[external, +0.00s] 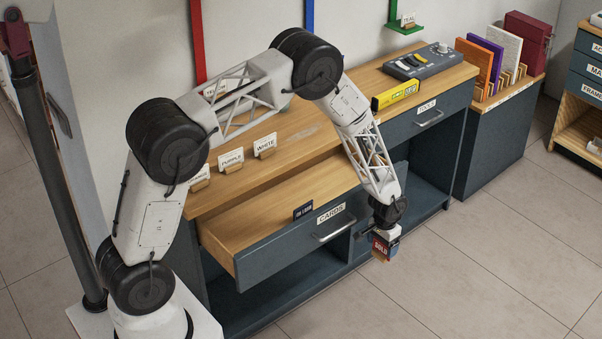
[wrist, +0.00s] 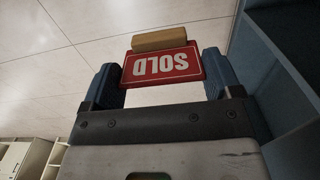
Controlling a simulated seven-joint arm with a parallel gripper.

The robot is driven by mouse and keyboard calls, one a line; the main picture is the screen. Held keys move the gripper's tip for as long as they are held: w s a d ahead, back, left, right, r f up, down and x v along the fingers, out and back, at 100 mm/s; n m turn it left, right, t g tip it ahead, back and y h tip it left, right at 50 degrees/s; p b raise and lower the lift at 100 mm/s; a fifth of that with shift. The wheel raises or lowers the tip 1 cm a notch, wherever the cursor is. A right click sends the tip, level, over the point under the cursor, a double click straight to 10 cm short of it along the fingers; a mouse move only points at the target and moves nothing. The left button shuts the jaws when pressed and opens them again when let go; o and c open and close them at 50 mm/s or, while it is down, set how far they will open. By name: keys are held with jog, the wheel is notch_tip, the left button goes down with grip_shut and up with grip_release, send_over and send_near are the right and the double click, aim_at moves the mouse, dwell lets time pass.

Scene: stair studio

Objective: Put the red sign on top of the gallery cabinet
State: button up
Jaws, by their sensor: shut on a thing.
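The red sign (external: 381,247), lettered SOLD, is in my gripper (external: 387,237) in the external view, in front of the gallery cabinet (external: 306,128) and below its wooden top. In the wrist view the sign (wrist: 162,66) appears upside down, with its wooden foot (wrist: 159,39) at the far edge. My gripper (wrist: 161,77) is shut on it, one blue finger at each side. The cabinet is dark blue-grey; its CARDS drawer (external: 256,207) stands open, left of my gripper. The cabinet's blue side also shows at the right of the wrist view.
Small cards, including WHITE (external: 265,146) and PURPLE (external: 231,161), stand on the cabinet top. A yellow box (external: 395,95) and a grey control box (external: 424,61) are further right. A dark card (external: 302,211) stands at the open drawer's front. Bare wood lies between WHITE and the yellow box.

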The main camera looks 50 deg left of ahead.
notch_tip(320, 180, up, 42)
jog(key=w+a+n, duration=0.6)
jog(key=a, duration=0.7)
jog(key=w+a+n, duration=0.5)
jog(key=a+n, duration=0.1)
jog(key=a, duration=0.6)
jog(key=w+a+n, duration=0.6)
jog(key=a, duration=0.7)
notch_tip(320, 180, down, 6)
jog(key=shift+s+r, duration=0.1)
jog(key=shift+r, duration=0.15)
jog(key=shift+f, duration=0.15)
jog(key=shift+f, duration=3.2)
jog(key=shift+f, duration=0.55)
